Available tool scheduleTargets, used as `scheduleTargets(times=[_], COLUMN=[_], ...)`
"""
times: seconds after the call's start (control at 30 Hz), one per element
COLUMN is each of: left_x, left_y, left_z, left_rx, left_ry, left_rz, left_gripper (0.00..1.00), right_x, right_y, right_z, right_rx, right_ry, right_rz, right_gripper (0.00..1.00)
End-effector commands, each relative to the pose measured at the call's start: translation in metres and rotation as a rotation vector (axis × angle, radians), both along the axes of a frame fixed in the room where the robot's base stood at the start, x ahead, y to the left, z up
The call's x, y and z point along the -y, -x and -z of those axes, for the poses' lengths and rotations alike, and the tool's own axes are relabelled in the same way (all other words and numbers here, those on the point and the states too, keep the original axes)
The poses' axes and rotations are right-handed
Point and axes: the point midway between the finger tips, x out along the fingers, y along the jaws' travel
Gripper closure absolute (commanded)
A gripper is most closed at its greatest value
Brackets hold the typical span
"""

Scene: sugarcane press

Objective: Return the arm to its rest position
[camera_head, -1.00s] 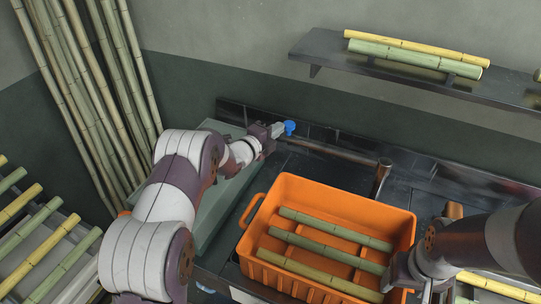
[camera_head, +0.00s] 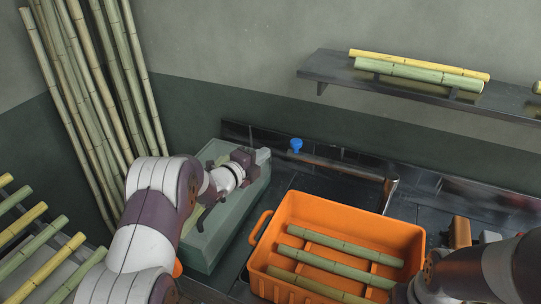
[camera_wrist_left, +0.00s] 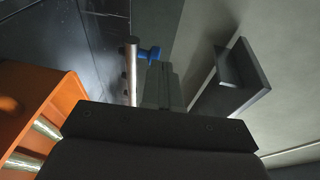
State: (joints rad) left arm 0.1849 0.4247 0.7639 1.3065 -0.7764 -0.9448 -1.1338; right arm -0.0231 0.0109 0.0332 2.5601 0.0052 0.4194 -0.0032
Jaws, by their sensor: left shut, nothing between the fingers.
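My left arm comes in from the left in the head view and bends over a grey-green box (camera_head: 212,235). Its gripper (camera_head: 254,158) is over the far part of this box, apart from the blue knob (camera_head: 296,145). In the left wrist view the fingers (camera_wrist_left: 163,72) are shut with nothing between them. The blue knob (camera_wrist_left: 150,53) shows beyond them beside a metal bar. My right arm comes in at the lower right, beside the orange crate. Its fingers do not show.
The orange crate (camera_head: 410,236) holds several green cane pieces (camera_head: 330,262). A wall shelf (camera_head: 410,92) carries canes. Tall canes (camera_head: 95,110) lean in the left corner, and a cane rack (camera_head: 45,250) stands at left.

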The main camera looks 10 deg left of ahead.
Motion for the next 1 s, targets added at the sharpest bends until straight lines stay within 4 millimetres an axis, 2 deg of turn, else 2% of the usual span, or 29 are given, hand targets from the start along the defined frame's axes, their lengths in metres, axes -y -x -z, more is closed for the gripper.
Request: scheduleTargets(times=[0.2,0.43,0.5,0.57,0.63,0.67,0.7,0.77,0.8,0.9,1.0], left_x=[-0.027,-0.035,-0.036,-0.039,-0.042,-0.042,-0.041,-0.035,-0.030,-0.016,-0.006], left_y=[0.033,0.045,0.046,0.052,0.078,0.098,0.134,0.187,0.221,0.292,0.337], left_z=[-0.003,-0.006,-0.005,-0.001,0.011,0.018,0.030,0.045,0.052,0.063,0.067], left_rx=[-0.001,-0.007,-0.069,-0.201,-0.439,-0.555,-0.711,-0.900,-0.998,-1.180,-1.282], left_ry=[-0.001,0.003,0.041,0.127,0.299,0.389,0.513,0.664,0.743,0.876,0.947], left_rz=[-0.002,-0.004,-0.051,-0.159,-0.372,-0.487,-0.650,-0.868,-0.993,-1.245,-1.408], left_gripper=[1.00,1.00,1.00,1.00,1.00,1.00,1.00,1.00,1.00,1.00,1.00], right_x=[0.000,0.000,0.000,0.000,0.000,0.000,0.000,0.000,0.000,0.000,0.000], right_y=[0.000,0.000,0.000,0.000,0.000,0.000,0.000,0.000,0.000,0.000,0.000], right_z=[0.012,0.014,0.013,0.013,0.013,0.013,0.013,0.013,0.013,0.013,0.013], right_rx=[0.000,0.000,0.000,0.000,0.000,0.000,0.000,0.000,0.000,0.000,0.000], right_ry=[0.000,0.000,0.000,0.000,0.000,0.000,0.000,0.000,0.000,0.000,0.000], right_rz=[0.000,0.000,0.000,0.000,0.000,0.000,0.000,0.000,0.000,0.000,0.000], right_gripper=[0.38,0.38,0.38,0.38,0.38,0.38,0.38,0.38,0.38,0.38,0.38])
